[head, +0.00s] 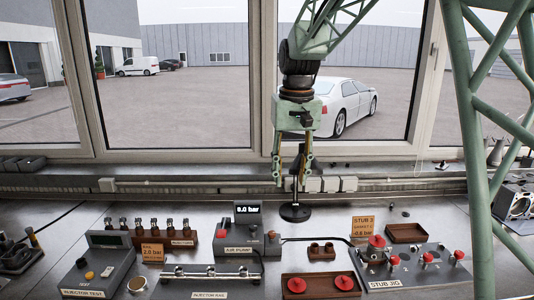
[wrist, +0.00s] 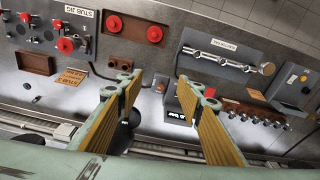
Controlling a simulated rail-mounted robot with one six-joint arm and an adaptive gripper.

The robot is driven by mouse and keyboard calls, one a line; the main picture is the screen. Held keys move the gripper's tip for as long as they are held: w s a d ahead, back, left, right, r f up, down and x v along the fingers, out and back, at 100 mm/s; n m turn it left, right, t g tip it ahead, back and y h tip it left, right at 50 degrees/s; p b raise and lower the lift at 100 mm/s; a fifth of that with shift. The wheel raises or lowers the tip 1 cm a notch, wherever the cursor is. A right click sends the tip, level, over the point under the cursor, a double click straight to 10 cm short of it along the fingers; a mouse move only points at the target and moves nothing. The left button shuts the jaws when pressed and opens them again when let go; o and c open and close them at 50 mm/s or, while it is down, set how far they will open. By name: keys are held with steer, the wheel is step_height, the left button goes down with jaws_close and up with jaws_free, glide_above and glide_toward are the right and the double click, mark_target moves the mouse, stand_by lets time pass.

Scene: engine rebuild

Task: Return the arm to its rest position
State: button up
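My gripper (head: 292,182) hangs in front of the window, above the back of the bench, pointing down. Its two yellow-padded fingers are apart. In the wrist view the fingers of my gripper (wrist: 158,88) are spread, with nothing held between them. My green lattice arm comes down to it from the top right of the head view. A black stand with a round base (head: 295,213) is below and overlaps the finger area in the head view; I cannot tell the exact gap to it.
The window (head: 240,75) stands close behind.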

steer(key=s+d+r+t+b, duration=0.1)
steer(key=s+d, duration=0.3)
steer(key=s, duration=0.8)
steer(key=s+d+r+m+b, duration=0.15)
steer(key=s+d, duration=0.25)
steer(key=s, duration=0.7)
steer(key=s+d+t+b, duration=0.15)
steer(key=s+d, duration=0.25)
steer(key=s, duration=0.8)
steer(key=s+d+f, duration=0.1)
steer(key=s+f, duration=0.2)
steer(key=s, duration=0.3)
steer(key=s+d+f+b, duration=0.1)
steer(key=s+f, duration=0.2)
steer(key=s, duration=0.4)
